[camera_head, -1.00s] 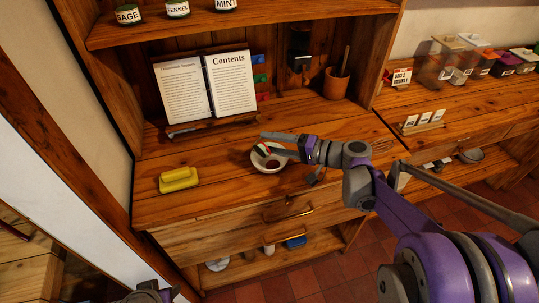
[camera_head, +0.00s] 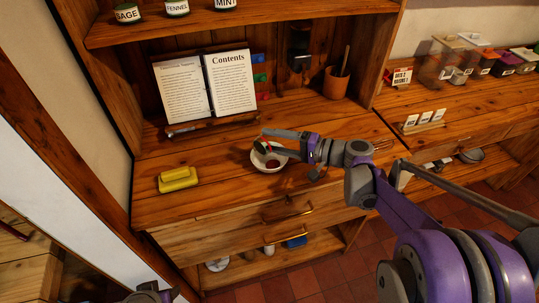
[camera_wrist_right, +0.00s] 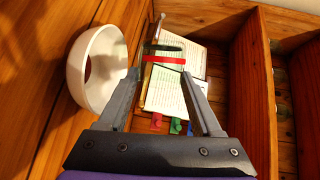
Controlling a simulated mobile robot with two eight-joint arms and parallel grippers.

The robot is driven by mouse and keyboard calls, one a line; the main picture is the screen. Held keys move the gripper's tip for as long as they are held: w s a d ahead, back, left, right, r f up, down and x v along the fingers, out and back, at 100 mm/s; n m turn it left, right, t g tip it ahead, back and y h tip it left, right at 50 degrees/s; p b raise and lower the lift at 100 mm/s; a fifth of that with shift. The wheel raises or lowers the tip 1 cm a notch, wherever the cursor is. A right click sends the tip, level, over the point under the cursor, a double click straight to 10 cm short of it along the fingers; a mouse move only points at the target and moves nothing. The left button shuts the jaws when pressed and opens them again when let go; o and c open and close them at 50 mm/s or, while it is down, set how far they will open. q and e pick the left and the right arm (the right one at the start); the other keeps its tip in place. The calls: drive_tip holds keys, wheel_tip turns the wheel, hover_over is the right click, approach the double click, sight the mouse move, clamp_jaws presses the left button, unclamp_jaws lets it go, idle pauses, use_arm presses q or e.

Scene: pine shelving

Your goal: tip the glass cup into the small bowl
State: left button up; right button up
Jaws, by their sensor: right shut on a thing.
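The small white bowl (camera_head: 281,164) stands on the wooden counter, with something dark red inside. It also shows in the wrist view (camera_wrist_right: 76,72), at the left. My right gripper (camera_head: 266,136) is over the bowl's back rim, shut on the glass cup. The cup is see-through and hard to outline. Its red band (camera_wrist_right: 164,59) and a dark green band show between the fingertips (camera_wrist_right: 161,76) in the wrist view. The cup appears tipped well over, beside and above the bowl's opening. I cannot tell what is inside it. My left gripper's fingers are out of view.
A yellow block-like thing (camera_head: 178,179) lies on the counter left of the bowl. An open book (camera_head: 206,88) on a stand is behind it, and a brown pot (camera_head: 336,84) stands at the back right. The counter between yellow thing and bowl is clear.

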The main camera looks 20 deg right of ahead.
drive_tip(key=shift+w+d+m+t+y+b, duration=0.15)
drive_tip(key=shift+d+m+y+b, duration=0.15)
drive_tip(key=shift+m+b, duration=0.35)
drive_tip(key=shift+w+d+m+t+y+b, duration=0.15)
drive_tip(key=shift+m+y+b, duration=0.15)
drive_tip(key=shift+m, duration=0.65)
idle(0.7)
drive_tip(key=shift+w+d+f+m+t+y+b, duration=0.15)
drive_tip(key=shift+m+t+y+b, duration=0.1)
drive_tip(key=shift+m+b, duration=0.4)
drive_tip(key=shift+d+f+m+t+y+b, duration=0.15)
drive_tip(key=shift+m+y+b, duration=0.15)
drive_tip(key=shift+m, duration=0.65)
idle(0.9)
drive_tip(key=shift+r, duration=0.1)
